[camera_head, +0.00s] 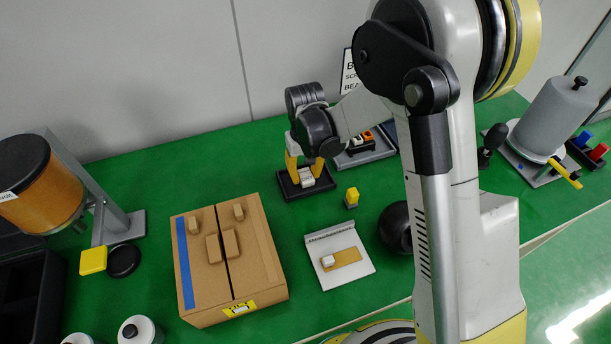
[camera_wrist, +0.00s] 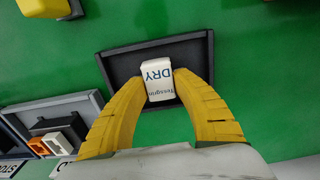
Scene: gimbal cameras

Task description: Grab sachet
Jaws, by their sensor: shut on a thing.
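A small white sachet (camera_wrist: 158,80) with blue print reading "DRY" lies in a black tray (camera_wrist: 197,50) in the wrist view. In the head view the sachet (camera_head: 307,176) shows as a small white thing in the black tray (camera_head: 288,190) near the back of the green table. My gripper (camera_wrist: 160,88) has its two yellow fingers on either side of the sachet, shut on it. In the head view my gripper (camera_head: 304,168) reaches down into the tray from above.
A cardboard box (camera_head: 262,250) stands at left of the tray. A white card (camera_head: 356,275) with a small white piece lies in front. A small yellow-topped block (camera_head: 351,196) stands right of the tray. Another tray (camera_head: 372,150) with small parts sits behind it.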

